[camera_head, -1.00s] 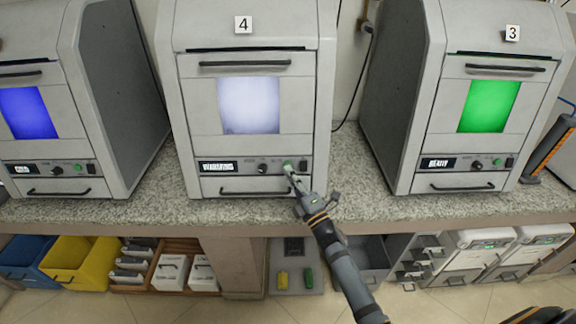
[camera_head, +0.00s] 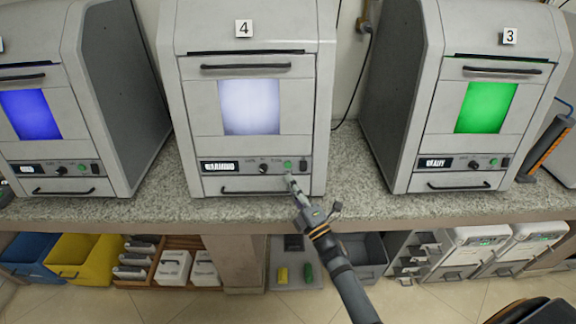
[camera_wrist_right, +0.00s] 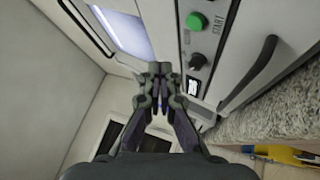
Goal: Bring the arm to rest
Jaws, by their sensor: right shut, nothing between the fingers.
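My right gripper (camera_head: 292,182) is shut and empty in front of the lower panel of the machine marked 4 (camera_head: 190,110). In the head view its fingertips appear just below the green button (camera_head: 288,165); whether they touch the panel I cannot tell. In the right wrist view the closed fingers (camera_wrist_right: 160,85) point towards the machine front. The green START button (camera_wrist_right: 196,21) and a dark knob (camera_wrist_right: 198,61) show there, apart from the fingertips. The machine's window glows pale white. My left gripper is not in view.
Machine 3 (camera_head: 405,100) with a green window stands to the right, and one with a blue window (camera_head: 30,114) to the left. The granite counter (camera_head: 365,205) is clear in front. Below it are yellow (camera_head: 80,262) and blue bins and white boxes (camera_head: 478,250).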

